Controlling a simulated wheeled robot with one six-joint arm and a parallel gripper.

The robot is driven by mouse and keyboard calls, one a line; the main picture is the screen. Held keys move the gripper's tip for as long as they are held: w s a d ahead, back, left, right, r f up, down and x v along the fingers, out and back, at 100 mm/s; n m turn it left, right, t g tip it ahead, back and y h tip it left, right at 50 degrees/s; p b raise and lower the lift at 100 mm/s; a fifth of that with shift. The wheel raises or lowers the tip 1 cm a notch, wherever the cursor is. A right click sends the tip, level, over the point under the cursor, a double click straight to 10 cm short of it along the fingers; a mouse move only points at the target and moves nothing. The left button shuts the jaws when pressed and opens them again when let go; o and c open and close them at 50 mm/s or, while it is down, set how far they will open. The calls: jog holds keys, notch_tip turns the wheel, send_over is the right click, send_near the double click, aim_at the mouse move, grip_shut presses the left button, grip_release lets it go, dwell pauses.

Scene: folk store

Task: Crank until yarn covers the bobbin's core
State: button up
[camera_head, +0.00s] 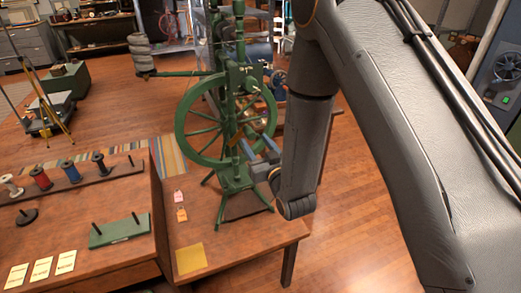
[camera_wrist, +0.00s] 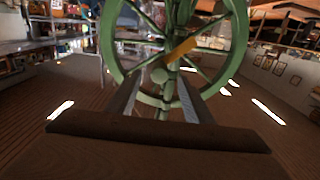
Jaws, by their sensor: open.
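A green spinning wheel (camera_head: 181,122) stands upright on the table in the head view. Its green rim also fills the upper middle of the wrist view (camera_wrist: 107,45). In the wrist view a tan crank bar (camera_wrist: 182,49) slants in front of the spokes, with a pale round knob (camera_wrist: 159,75) at its lower end. My gripper (camera_head: 259,146) is open at the wheel's right front. In the wrist view its two fingers (camera_wrist: 158,84) point at the wheel, and the knob appears between their tips; contact cannot be told. The bobbin and its yarn cannot be made out clearly.
A rack (camera_head: 75,185) with several coloured spools lies left on the wooden table (camera_head: 225,236). A green board (camera_head: 119,231) with two pegs, a yellow square (camera_head: 191,259) and small tags are near the front. Stacked grey rings (camera_head: 140,52) stand behind. Floor right of the table is open.

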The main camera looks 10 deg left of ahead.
aim_at(252, 137)
jog(key=shift+b+x, duration=0.5)
jog(key=shift+x, duration=2.35)
jog(key=shift+w, duration=0.2)
jog(key=c, duration=0.9)
jog(key=shift+c, duration=0.9)
